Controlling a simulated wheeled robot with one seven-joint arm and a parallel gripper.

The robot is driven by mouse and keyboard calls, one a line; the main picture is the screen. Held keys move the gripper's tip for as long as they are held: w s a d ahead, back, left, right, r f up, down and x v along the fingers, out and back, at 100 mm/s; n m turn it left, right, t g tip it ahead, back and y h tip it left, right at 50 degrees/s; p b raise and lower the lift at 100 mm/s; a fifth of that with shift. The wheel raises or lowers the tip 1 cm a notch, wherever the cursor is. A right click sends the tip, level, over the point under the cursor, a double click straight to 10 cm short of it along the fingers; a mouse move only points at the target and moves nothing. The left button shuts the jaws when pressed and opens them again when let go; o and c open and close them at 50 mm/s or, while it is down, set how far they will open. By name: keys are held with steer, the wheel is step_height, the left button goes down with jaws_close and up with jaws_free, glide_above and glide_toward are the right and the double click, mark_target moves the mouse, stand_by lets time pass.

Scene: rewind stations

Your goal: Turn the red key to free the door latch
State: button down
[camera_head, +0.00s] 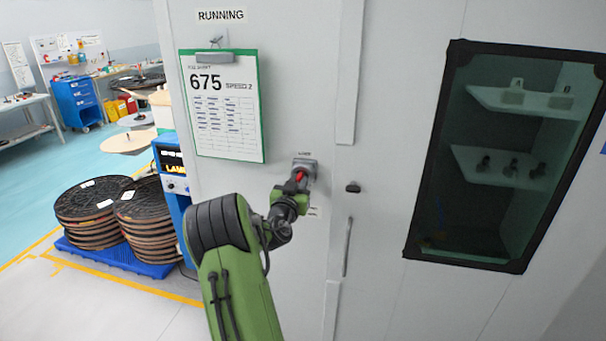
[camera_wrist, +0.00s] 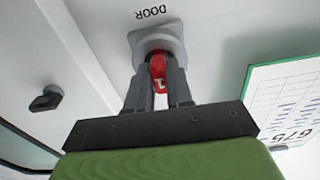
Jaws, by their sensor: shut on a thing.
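In the head view the red key (camera_head: 300,176) shows only as a small patch, mostly hidden by my gripper (camera_head: 299,180). The door (camera_head: 384,250) looks closed, with a vertical handle (camera_head: 347,247) at its left edge. A small black knob (camera_head: 353,187) is above the handle. The latch itself cannot be made out.
A clipboard (camera_head: 222,105) with a green edge hangs left of the lock, close to my arm. A dark framed window (camera_head: 505,150) is at the right. Stacked dark reels (camera_head: 97,210) stand on a blue pallet at the left. Open floor (camera_head: 50,300) lies in front of them.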

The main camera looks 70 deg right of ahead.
steer(key=shift+f+m+b, duration=0.2)
steer(key=shift+m+b, duration=2.4)
steer(key=shift+b, duration=1.75)
steer(key=shift+w+m+b, duration=0.1)
steer(key=shift+m+b, duration=2)
steer(key=shift+b, duration=1)
steer(key=shift+m+g+b, duration=0.3)
steer(key=shift+m+b, duration=1)
steer(key=shift+b, duration=0.15)
steer(key=shift+r+m+b, duration=0.15)
steer(key=shift+m+b, duration=0.25)
steer(key=shift+m, duration=0.1)
steer(key=shift+m+b, duration=2.45)
steer(key=shift+m, duration=0.55)
steer(key=c, duration=0.9)
jaws_free()
steer(key=shift+r, duration=0.1)
steer(key=shift+c, duration=0.2)
